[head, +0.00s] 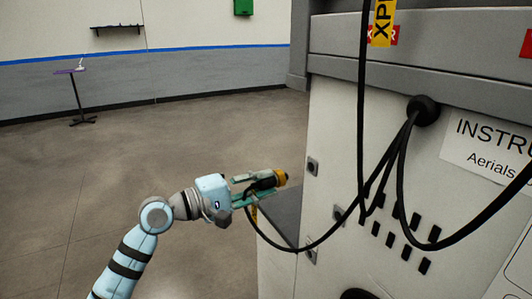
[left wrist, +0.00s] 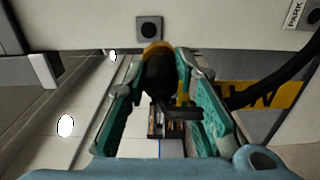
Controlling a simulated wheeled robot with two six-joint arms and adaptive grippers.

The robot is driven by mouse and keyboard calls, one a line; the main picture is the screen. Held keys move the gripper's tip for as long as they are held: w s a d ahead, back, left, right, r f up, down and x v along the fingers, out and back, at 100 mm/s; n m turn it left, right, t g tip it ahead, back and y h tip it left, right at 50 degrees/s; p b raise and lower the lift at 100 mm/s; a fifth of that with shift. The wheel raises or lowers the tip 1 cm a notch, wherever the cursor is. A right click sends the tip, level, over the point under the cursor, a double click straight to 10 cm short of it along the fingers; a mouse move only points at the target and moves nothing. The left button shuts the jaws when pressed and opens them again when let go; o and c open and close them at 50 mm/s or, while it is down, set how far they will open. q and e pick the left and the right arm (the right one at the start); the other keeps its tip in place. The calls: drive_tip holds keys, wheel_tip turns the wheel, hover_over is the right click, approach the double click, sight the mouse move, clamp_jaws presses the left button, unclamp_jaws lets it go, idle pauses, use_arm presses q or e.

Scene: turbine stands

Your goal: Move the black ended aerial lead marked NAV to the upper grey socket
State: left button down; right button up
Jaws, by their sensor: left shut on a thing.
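My left gripper (head: 262,184) is shut on the black plug (head: 262,183) of a lead, which has an orange-yellow ring at its front. The wrist view shows the plug (left wrist: 158,72) between the fingers. A yellow tag (left wrist: 262,95) with partly hidden black letters hangs by the lead; I cannot read the whole word. The upper grey socket (head: 312,166) is a small square plate with a dark hole, on the white panel. The plug points toward the panel, apart from it. One grey socket (left wrist: 149,29) shows just beyond the plug in the wrist view. My right gripper is out of view.
Two more grey sockets sit lower, one to the right (head: 338,213) and one below (head: 311,255). Black leads leave a grommet (head: 424,110) and loop across the panel. A yellow XP-lettered tag (head: 383,22) hangs above. Open floor (head: 110,180) lies left.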

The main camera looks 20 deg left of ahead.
sight(284, 176)
use_arm(q)
drive_tip(key=shift+s+d+r+h+b, duration=0.3)
drive_tip(key=shift+s+d+r, duration=0.25)
drive_tip(key=shift+r, duration=0.2)
drive_tip(key=p+x, duration=0.1)
drive_tip(key=x, duration=0.3)
drive_tip(key=shift+w+d, duration=0.2)
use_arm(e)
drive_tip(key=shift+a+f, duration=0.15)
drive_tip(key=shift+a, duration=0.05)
use_arm(q)
drive_tip(key=shift+w+d, duration=0.15)
drive_tip(key=shift+w, duration=0.1)
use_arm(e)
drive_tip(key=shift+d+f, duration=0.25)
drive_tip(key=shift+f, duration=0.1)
use_arm(q)
drive_tip(key=shift+w+d+b, duration=0.35)
drive_tip(key=shift+w+b, duration=0.05)
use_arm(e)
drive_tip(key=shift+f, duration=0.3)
